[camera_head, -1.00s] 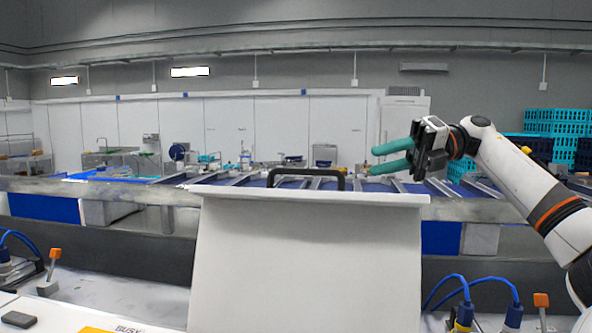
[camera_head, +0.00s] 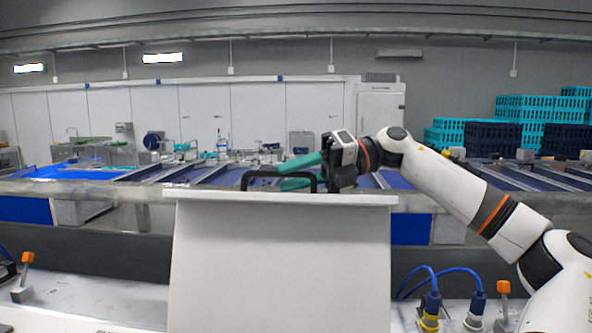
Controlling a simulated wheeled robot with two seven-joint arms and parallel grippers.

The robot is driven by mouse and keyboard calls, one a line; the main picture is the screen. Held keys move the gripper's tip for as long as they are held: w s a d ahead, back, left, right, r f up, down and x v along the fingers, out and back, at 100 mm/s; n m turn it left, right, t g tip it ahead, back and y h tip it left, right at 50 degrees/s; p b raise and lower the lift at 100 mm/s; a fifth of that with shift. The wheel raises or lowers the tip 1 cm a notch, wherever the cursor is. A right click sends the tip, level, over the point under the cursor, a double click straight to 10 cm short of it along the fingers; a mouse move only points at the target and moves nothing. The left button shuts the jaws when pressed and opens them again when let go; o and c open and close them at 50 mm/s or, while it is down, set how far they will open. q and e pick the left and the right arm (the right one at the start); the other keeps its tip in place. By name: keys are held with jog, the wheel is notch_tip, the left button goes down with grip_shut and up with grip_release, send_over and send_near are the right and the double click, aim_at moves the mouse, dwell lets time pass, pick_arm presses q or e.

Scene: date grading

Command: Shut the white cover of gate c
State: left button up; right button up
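The white cover (camera_head: 280,265) stands raised in front of me, its broad face toward me and its top edge level with the rail behind. A black handle (camera_head: 247,178) sticks up from that top edge. My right gripper (camera_head: 281,177) reaches in from the right at the handle. Its two teal fingers are apart, one above the handle's top bar and one about level with it, partly behind the handle. I cannot tell whether they touch it. The gate behind the cover is hidden, and no gate letter is readable. My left gripper is out of view.
A metal rail (camera_head: 90,187) runs across behind the cover. Blue sorting lanes (camera_head: 510,175) lie beyond it. Blue cables with yellow plugs (camera_head: 430,310) and an orange-topped lever (camera_head: 503,288) stand right of the cover. Another orange-topped lever (camera_head: 27,258) is at the left.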

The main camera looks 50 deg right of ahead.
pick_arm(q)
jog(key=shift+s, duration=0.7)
pick_arm(e)
grip_shut()
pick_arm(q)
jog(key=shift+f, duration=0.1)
